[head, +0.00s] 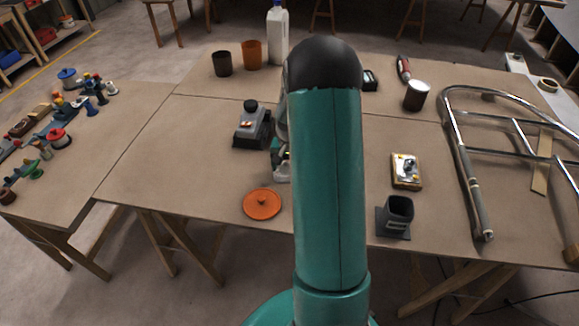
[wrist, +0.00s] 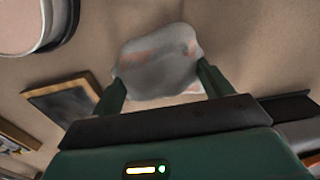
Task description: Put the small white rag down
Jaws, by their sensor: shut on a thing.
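The small white rag (wrist: 158,62), crumpled and whitish with faint reddish stains, is between the two fingers of my gripper (wrist: 162,88) in the wrist view. My gripper is shut on it. The brown board surface lies behind the rag; I cannot tell how far the rag is above it. In the head view my teal arm covers the middle of the table, and I cannot make out the rag there.
On the table (head: 190,165) are an orange lid (head: 262,204), a grey device (head: 252,127), a white bottle (head: 278,38), a dark can (head: 416,96), a grey holder (head: 395,216) and a metal tube frame (head: 458,150). The left-middle board is largely clear.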

